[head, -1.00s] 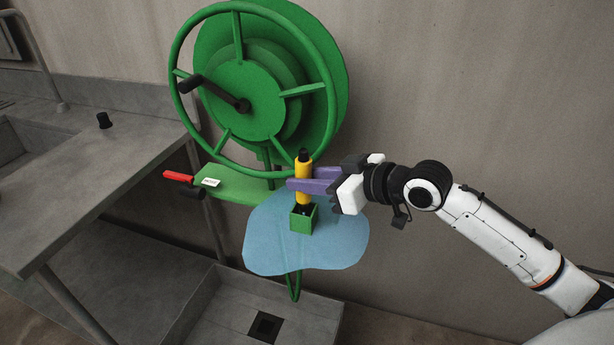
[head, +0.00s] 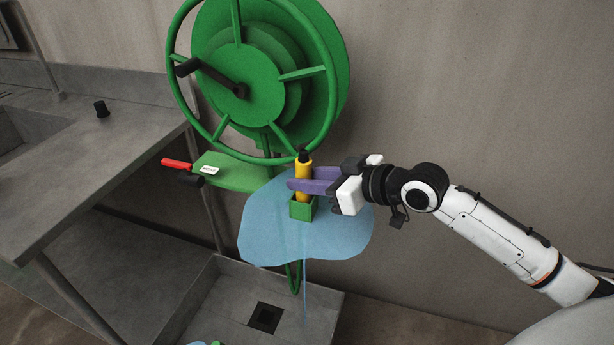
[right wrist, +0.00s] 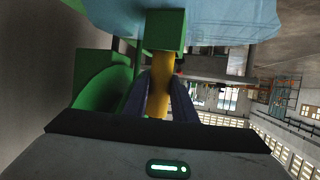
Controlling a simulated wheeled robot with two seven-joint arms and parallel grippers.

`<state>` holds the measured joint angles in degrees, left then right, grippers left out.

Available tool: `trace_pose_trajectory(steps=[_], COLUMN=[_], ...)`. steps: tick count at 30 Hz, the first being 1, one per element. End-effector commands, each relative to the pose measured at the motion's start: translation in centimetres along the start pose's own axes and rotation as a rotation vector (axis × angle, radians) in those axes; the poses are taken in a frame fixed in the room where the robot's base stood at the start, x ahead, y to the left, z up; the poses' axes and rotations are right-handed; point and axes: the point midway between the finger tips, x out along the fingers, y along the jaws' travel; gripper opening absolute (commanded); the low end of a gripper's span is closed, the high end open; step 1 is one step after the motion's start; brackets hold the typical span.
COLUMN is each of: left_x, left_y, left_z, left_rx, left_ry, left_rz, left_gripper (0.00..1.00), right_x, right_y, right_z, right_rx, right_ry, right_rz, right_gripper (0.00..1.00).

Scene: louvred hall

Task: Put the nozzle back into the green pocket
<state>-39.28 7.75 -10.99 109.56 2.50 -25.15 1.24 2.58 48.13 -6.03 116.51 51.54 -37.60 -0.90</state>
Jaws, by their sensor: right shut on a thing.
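The nozzle (head: 303,171) is a yellow upright cylinder with a black top. My right gripper (head: 298,185) has purple fingers and is shut on the nozzle's middle, reaching in from the right. The green pocket (head: 301,211) is a small open-topped box directly below; the nozzle's lower end is inside its opening and hidden by its walls. Whether it touches the bottom cannot be told. In the right wrist view the yellow nozzle (right wrist: 160,95) runs between the two fingers up to the green pocket (right wrist: 166,30). My left gripper is not in view.
A large green reel with a wheel (head: 250,85) stands behind. A green plate (head: 240,175) with a red handle (head: 177,164) is left of the pocket. A light blue sheet-like shape (head: 270,240) surrounds the pocket, above a grey basin (head: 225,300). A counter (head: 90,160) lies left.

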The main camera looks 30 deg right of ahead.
Motion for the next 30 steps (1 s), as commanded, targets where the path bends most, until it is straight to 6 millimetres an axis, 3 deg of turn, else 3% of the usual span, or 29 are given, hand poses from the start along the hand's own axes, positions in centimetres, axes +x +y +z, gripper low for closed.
trace_pose_trajectory(steps=[14, 15, 18, 30], left_x=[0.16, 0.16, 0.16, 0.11], left_y=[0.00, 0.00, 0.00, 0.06], left_z=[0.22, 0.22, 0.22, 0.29], left_rx=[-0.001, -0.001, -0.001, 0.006], left_ry=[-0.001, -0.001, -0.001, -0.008], left_rz=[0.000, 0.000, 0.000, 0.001], left_gripper=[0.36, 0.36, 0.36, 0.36], right_x=[0.20, 0.20, 0.20, 0.22], right_y=[0.01, 0.01, 0.02, 0.01], right_z=[0.46, 0.46, 0.46, 0.56], right_rx=[0.000, 0.000, 0.000, 0.000], right_ry=[0.001, 0.001, 0.001, -0.001], right_rz=[0.000, 0.000, 0.000, 0.000], right_gripper=[0.00, 0.31, 0.46, 0.46])
